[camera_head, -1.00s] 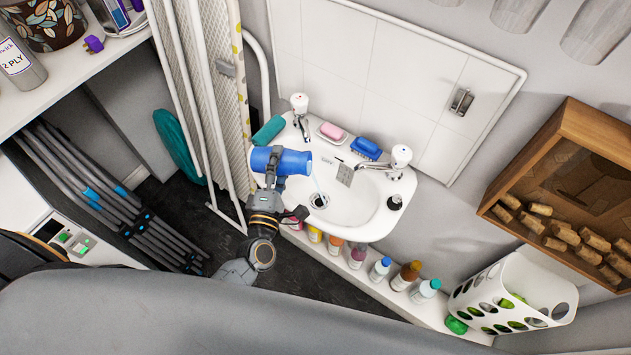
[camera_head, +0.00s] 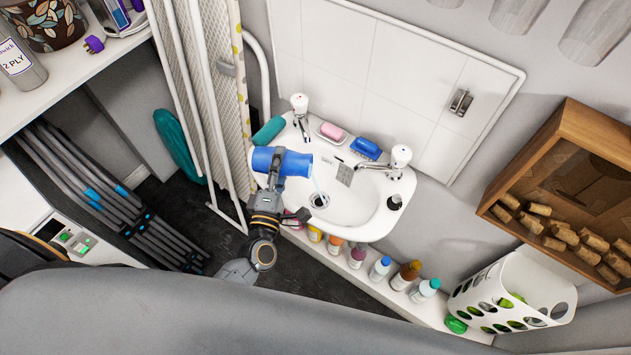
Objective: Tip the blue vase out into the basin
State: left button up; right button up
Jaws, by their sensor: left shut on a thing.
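The blue vase (camera_head: 294,163) lies tilted on its side over the left part of the white basin (camera_head: 352,212), its mouth toward the right. The vase hides part of the basin's left rim. My right gripper is not in view.
Two taps stand on the basin's back rim, one at left (camera_head: 300,104) and one at right (camera_head: 400,157). Several small bottles line the ledge (camera_head: 455,330) below.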

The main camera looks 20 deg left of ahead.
pick_arm(q)
jog(key=shift+d+f+m, duration=0.2)
jog(key=shift+d+m, duration=0.05)
jog(key=shift+m, duration=0.55)
dwell(0.5)
